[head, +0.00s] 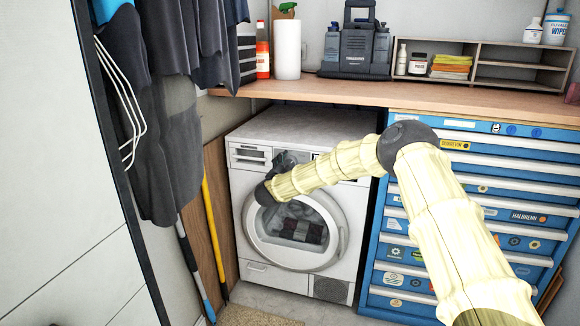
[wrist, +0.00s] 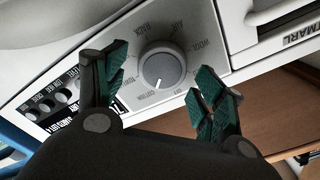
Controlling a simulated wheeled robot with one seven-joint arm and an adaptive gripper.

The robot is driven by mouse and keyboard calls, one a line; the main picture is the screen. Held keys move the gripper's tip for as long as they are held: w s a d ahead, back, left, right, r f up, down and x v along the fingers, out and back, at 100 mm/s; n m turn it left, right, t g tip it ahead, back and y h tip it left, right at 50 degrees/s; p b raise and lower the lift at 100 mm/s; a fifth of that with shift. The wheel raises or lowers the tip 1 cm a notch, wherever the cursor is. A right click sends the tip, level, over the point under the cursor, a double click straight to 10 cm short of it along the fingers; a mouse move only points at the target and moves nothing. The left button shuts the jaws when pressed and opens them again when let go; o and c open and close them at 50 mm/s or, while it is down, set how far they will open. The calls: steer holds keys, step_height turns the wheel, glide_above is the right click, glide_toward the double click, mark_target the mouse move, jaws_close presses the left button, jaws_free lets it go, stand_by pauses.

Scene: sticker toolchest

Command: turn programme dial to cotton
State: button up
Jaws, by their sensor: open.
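The programme dial (wrist: 162,65) is a round grey knob on the control panel of the white washing machine (head: 245,215). A pale mark shows at the dial's lower edge in the wrist view, pointing down towards a small label that seems to read cotton (wrist: 152,92); the exact alignment is hard to tell. My gripper (wrist: 161,68) is open, its green-padded fingers on either side of the dial with gaps showing. I cannot tell how deep they reach. In the head view my gripper (head: 284,160) is at the machine's upper front and hides the dial.
The round door (head: 336,245) is shut below the panel. A detergent drawer (head: 249,154) is at the panel's left. A wooden worktop (head: 330,95) runs above, and a blue tool chest (head: 395,225) stands at the right. Dark clothes (head: 165,150) hang at the left.

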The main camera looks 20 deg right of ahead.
steer(key=v, duration=1.1)
steer(key=shift+s, duration=0.15)
steer(key=shift+a, duration=0.15)
